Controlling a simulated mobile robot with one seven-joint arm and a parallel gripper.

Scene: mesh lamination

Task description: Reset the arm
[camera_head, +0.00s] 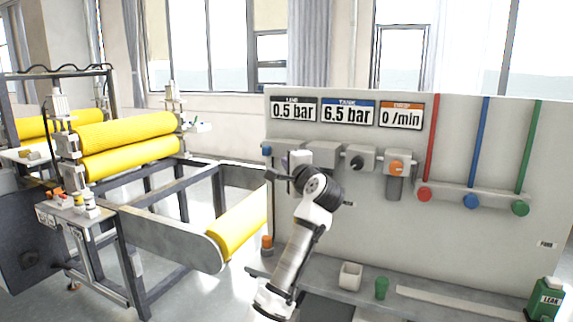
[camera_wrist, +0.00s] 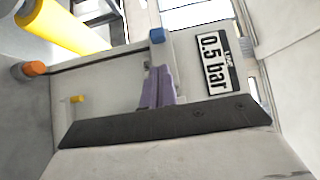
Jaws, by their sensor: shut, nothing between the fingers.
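My arm (camera_head: 291,250) rises from the bottom middle of the head view and bends in front of the left part of a grey panel (camera_head: 470,145). My gripper (camera_wrist: 159,75) shows in the wrist view as two purple-grey fingers lying together, with nothing between them. It points toward the panel, near the blue knob (camera_wrist: 157,36) and the 0.5 bar display (camera_wrist: 214,62). In the head view my wrist covers part of the panel, and the fingertips are hard to make out. I cannot tell how far the fingers are from the panel.
The panel carries an orange knob (camera_head: 396,167), and red (camera_head: 425,194), blue (camera_head: 471,201) and green (camera_head: 520,208) knobs. A white cup (camera_head: 350,276), a green cup (camera_head: 381,288) and a green LEAK bottle (camera_head: 544,298) stand on the ledge. Yellow rollers (camera_head: 130,145) are left.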

